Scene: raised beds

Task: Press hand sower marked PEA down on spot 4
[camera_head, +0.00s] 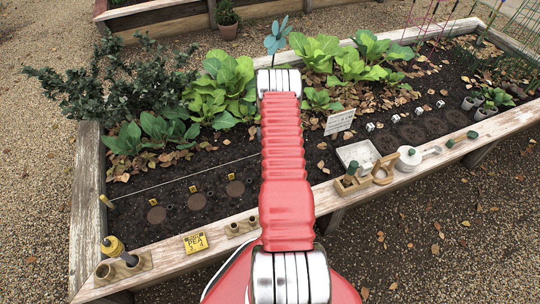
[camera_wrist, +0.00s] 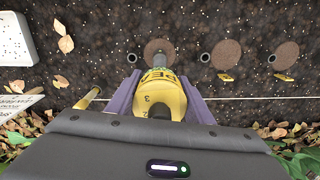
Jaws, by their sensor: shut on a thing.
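My gripper (camera_wrist: 158,88) is shut on a yellow hand sower (camera_wrist: 162,94) in the wrist view; its label shows "PE" and part of another letter. The sower's grey tip (camera_wrist: 159,60) overlaps the near edge of a round brown spot (camera_wrist: 157,46); I cannot tell whether it touches the soil. Two more brown spots (camera_wrist: 226,53) (camera_wrist: 286,54) lie to the right, each with a small yellow tag. In the head view three spots (camera_head: 156,215) show in the bed, left of my arm. My gripper and the held sower are hidden there by my arm. No spot number is readable.
A string (camera_wrist: 240,98) runs along the row to a yellow stake (camera_wrist: 88,98). A white tray (camera_head: 358,153) and leafy plants (camera_head: 220,85) stand in the bed.

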